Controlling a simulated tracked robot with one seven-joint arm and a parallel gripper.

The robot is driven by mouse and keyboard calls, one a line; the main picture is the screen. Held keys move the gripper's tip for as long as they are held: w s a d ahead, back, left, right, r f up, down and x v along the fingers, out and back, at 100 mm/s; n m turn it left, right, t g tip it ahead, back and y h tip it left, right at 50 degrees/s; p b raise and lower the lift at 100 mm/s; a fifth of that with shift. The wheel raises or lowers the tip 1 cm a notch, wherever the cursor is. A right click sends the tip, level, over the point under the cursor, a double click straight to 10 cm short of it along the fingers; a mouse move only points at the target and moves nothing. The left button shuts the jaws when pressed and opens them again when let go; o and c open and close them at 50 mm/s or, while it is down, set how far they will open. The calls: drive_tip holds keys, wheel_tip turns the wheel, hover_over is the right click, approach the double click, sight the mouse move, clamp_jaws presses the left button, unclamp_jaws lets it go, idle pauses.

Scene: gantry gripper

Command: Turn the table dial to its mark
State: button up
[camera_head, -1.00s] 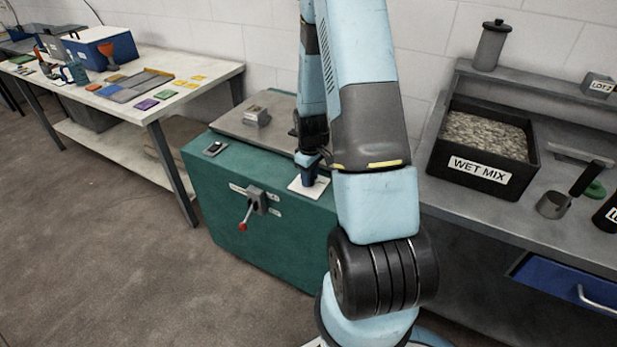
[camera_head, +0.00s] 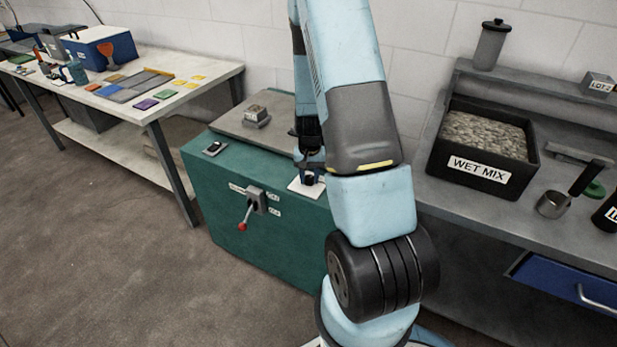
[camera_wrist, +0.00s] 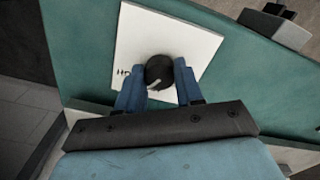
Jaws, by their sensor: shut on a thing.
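The table dial (camera_wrist: 159,70) is a round black knob with a pale pointer line, on a white square plate (camera_wrist: 190,32) in the wrist view. The line points down and left in that view.
The green cabinet (camera_head: 250,215) has a red-tipped lever (camera_head: 247,213) on its front and a small black switch (camera_head: 215,148) on top. A grey plate (camera_head: 235,122) with a small block (camera_head: 257,113) lies behind. A WET MIX bin (camera_head: 478,168) stands on the right bench.

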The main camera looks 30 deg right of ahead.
sight(310, 178)
drive_tip(key=m, duration=0.6)
drive_tip(key=shift+s+f, duration=0.1)
drive_tip(key=shift+s, duration=0.05)
drive_tip(key=shift+d+m, duration=0.1)
drive_tip(key=shift+m, duration=0.2)
drive_tip(key=o, duration=1)
drive_tip(key=shift+w+r, duration=0.2)
drive_tip(key=shift+r, duration=0.5)
wheel_tip(310, 178, up, 12)
drive_tip(key=shift+r, duration=0.25)
